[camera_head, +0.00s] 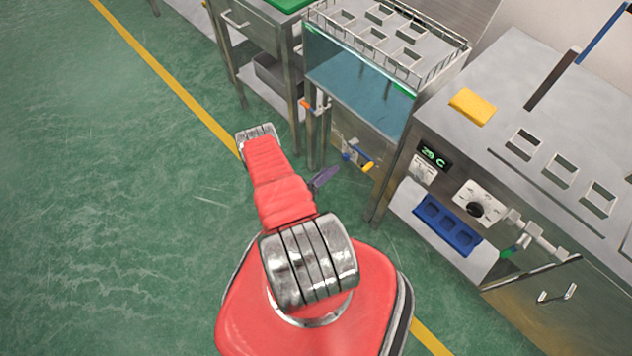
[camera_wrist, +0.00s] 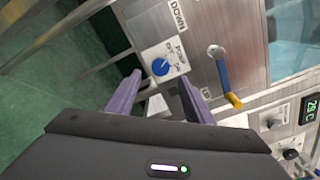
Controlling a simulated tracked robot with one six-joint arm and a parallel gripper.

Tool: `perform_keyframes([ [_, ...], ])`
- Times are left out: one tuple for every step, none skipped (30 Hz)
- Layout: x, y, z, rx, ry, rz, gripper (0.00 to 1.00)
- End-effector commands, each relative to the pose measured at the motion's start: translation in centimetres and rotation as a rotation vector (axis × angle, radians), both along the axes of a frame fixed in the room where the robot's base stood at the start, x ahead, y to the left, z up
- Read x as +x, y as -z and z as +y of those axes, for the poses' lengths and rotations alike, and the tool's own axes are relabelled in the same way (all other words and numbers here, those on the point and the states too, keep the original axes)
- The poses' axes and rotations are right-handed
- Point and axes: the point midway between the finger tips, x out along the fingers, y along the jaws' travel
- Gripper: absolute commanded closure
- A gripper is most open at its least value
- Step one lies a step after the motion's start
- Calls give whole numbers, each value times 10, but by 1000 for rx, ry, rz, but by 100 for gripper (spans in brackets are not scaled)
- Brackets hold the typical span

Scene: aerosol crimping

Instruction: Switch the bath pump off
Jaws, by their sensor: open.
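The bath pump switch is a round blue knob (camera_wrist: 160,67) on a white plate marked PUMP, OFF and ON, on the bath's steel front. Which mark the knob points to is too small to tell. In the head view the knob (camera_head: 346,157) is a small blue spot low on the bath (camera_head: 330,47). My gripper (camera_wrist: 160,77) is open and empty, its two purple fingers apart on either side of the knob in the picture. Whether they touch it I cannot tell. In the head view only a purple finger of my gripper (camera_head: 325,177) shows beside my red arm.
A blue lever with a yellow end (camera_wrist: 228,84) sits right of the knob, near a DOWN label. An orange-tipped valve (camera_head: 308,104) is at the bath's left edge. A steel machine with a 29 C display (camera_head: 434,155) stands right. Green floor at left is clear.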

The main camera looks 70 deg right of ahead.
Motion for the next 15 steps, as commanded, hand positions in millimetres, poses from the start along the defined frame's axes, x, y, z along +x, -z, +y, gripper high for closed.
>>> perform_keyframes([
  [4, 0, 6, 0, -4, 1, 52],
  [5, 0, 10, 0, -4, 0, 52],
  [7, 0, 14, 0, -4, 0, 52],
  [8, 0, 17, 0, -4, 0, 52],
  [10, 0, 20, 0, -4, 1, 52],
  [12, 0, 24, 0, -4, 1, 52],
  [13, 0, 28, 0, -4, 1, 52],
  [14, 0, 31, 0, -4, 1, 52],
  [16, 0, 35, 0, -4, 1, 52],
  [17, 0, 38, 0, -4, 1, 52],
  [18, 0, 41, 0, -4, 0, 52],
  [20, 0, 45, 0, -4, 0, 52],
  [21, 0, 47, 0, -4, 0, 52],
  [22, 0, 50, 0, -4, 0, 52],
  [23, 0, 52, 0, -4, 0, 52],
])
